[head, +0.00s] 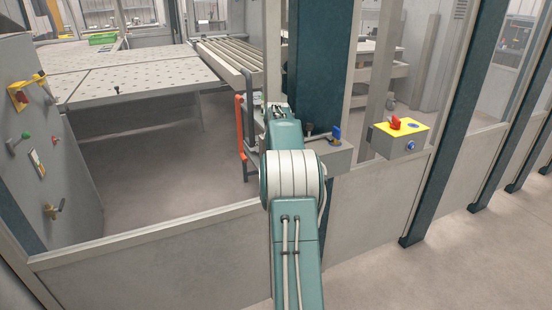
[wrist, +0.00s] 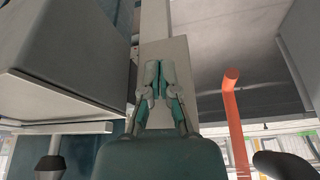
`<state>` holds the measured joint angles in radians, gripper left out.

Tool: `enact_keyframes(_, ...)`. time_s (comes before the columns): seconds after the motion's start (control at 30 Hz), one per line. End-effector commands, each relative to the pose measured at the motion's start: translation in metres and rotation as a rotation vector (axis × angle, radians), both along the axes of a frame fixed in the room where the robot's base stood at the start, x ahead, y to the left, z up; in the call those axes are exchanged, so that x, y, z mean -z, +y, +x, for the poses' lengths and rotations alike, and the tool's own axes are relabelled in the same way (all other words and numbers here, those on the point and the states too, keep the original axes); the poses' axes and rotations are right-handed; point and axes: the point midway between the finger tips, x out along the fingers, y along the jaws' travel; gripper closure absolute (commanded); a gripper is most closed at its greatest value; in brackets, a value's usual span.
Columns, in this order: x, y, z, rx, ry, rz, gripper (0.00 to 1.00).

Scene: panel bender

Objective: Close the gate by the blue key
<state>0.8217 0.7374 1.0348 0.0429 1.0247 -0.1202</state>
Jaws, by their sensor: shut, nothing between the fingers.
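The blue key (head: 337,132) stands on a grey box (head: 330,158) on the dark teal post, right of my arm in the head view. An orange upright handle (head: 239,127) is just left of my arm, beside a grey frame; the handle also shows in the wrist view (wrist: 234,120), right of my gripper. I cannot tell which panel is the gate. My gripper (wrist: 158,82) is shut and empty, with its fingertips in front of a pale post and apart from the orange handle. In the head view my own arm mostly hides it.
A yellow-topped switch box (head: 402,130) with a red knob and a blue button is on the fence at right. A low grey wall (head: 150,262) crosses in front. A perforated table (head: 140,80) and a roller conveyor (head: 228,58) stand behind. Floor is clear at right.

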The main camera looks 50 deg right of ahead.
Motion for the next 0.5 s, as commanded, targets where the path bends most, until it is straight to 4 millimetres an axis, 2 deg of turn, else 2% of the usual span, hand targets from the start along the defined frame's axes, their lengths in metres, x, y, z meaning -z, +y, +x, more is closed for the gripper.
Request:
enact_keyframes(0.13,-0.02,0.008,-0.006,-0.001,0.002,-0.005,1.0)
enact_keyframes(0.5,-0.073,0.012,-0.028,-0.001,0.004,0.0,1.0)
